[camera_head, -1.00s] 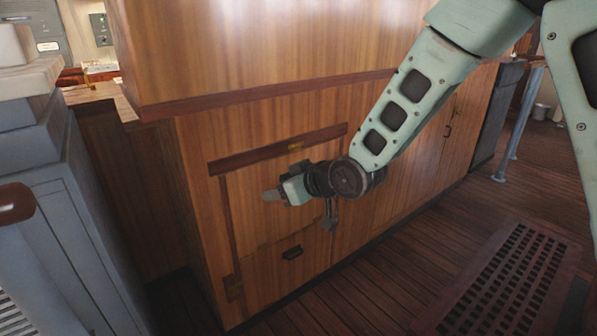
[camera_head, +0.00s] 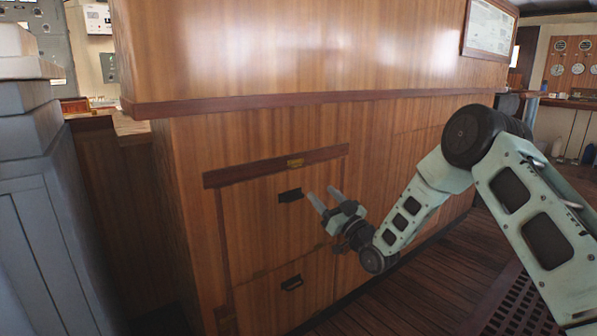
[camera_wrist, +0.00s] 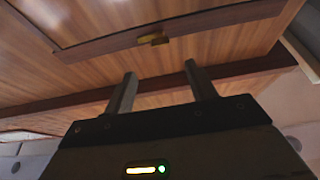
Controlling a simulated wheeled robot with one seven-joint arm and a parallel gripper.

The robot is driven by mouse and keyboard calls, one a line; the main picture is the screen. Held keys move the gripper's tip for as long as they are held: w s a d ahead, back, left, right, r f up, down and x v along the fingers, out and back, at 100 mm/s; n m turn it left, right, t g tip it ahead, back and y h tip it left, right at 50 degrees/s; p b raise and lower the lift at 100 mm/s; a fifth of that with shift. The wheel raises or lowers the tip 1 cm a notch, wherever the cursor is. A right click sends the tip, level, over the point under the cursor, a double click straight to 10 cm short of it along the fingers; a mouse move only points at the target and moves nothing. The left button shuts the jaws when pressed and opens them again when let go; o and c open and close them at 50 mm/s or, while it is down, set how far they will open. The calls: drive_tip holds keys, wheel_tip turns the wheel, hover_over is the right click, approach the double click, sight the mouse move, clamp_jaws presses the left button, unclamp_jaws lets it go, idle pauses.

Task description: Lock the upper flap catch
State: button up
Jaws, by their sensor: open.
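The small brass catch (camera_head: 295,163) sits on the dark wooden rail (camera_head: 250,172) along the top of the upper flap (camera_head: 250,215). The upper flap looks closed, with a black recessed handle (camera_head: 290,195) below the catch. Whether the catch is turned to locked is too small to tell. My gripper (camera_head: 324,196) is open and empty, below and to the right of the catch, apart from it. In the wrist view, the brass catch (camera_wrist: 153,39) shows beyond my open gripper (camera_wrist: 160,70), roughly centred between the fingers.
A lower flap (camera_head: 262,300) with its own black handle is below. A long dark ledge strip (camera_head: 300,100) runs across the wooden cabinet above. A grey console (camera_head: 50,220) stands close at left. The wooden floor (camera_head: 430,285) at right is open, with a dark grating (camera_head: 520,310).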

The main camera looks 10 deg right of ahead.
sight(298, 163)
drive_tip(key=b+x, duration=0.1)
drive_tip(key=x, duration=1.2)
drive_tip(key=c, duration=1)
